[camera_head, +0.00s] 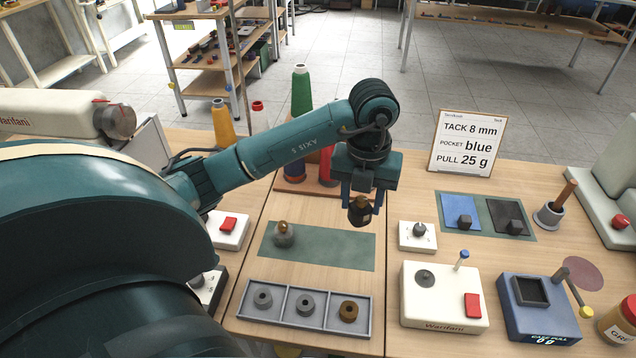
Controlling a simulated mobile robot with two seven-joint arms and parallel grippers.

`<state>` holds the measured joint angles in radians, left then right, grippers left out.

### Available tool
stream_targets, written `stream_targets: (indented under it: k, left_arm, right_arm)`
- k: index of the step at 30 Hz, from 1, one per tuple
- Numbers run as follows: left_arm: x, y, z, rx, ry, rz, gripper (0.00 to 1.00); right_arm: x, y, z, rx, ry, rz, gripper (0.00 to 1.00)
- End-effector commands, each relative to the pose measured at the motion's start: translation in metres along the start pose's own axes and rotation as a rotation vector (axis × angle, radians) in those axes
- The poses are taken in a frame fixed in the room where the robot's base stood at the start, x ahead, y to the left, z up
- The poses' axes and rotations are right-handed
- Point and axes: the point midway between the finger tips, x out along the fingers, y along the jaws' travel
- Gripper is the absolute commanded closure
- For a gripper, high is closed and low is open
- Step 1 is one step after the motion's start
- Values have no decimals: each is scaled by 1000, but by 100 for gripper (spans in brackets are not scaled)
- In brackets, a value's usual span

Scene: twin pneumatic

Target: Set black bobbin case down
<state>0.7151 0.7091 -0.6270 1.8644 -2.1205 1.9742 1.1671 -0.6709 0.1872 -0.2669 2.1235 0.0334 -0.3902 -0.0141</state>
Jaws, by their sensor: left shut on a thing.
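My left gripper (361,200) comes down from the teal arm and is shut on the black bobbin case (359,216), a small dark piece with a brownish top. It holds the case in the air, near the right end of the green mat (335,255). A grey case with a brass-coloured knob (284,236) stands on the mat's left part. My right gripper is not in view.
A grey three-part tray (262,317) in front holds two grey bobbins and a brown one. White switch boxes (443,297), a blue scale (540,310) and blue and black pieces (460,211) lie right. Thread cones (301,92) stand behind. The mat's middle is bare.

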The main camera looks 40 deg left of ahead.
Motion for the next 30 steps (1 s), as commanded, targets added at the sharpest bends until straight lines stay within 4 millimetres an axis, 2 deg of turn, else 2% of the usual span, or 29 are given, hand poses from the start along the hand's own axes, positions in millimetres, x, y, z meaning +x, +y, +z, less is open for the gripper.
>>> stream_targets:
  k: [3, 7, 15, 20, 27, 30]
  left_arm:
    - [0, 4, 1, -134, 2, 3, 84]
    - [8, 5, 0, -200, 6, 6, 84]
    - [55, 6, 0, -208, 6, 7, 84]
    - [67, 6, 0, -206, 4, 6, 84]
    - [98, 6, 0, -206, 4, 7, 84]
    - [101, 6, 0, -206, 2, 5, 84]
  right_arm:
    - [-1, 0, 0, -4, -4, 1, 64]
    - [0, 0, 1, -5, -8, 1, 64]
    - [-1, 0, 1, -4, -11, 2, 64]
    - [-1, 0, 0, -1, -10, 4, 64]
    - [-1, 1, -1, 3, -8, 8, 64]
    - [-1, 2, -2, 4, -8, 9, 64]
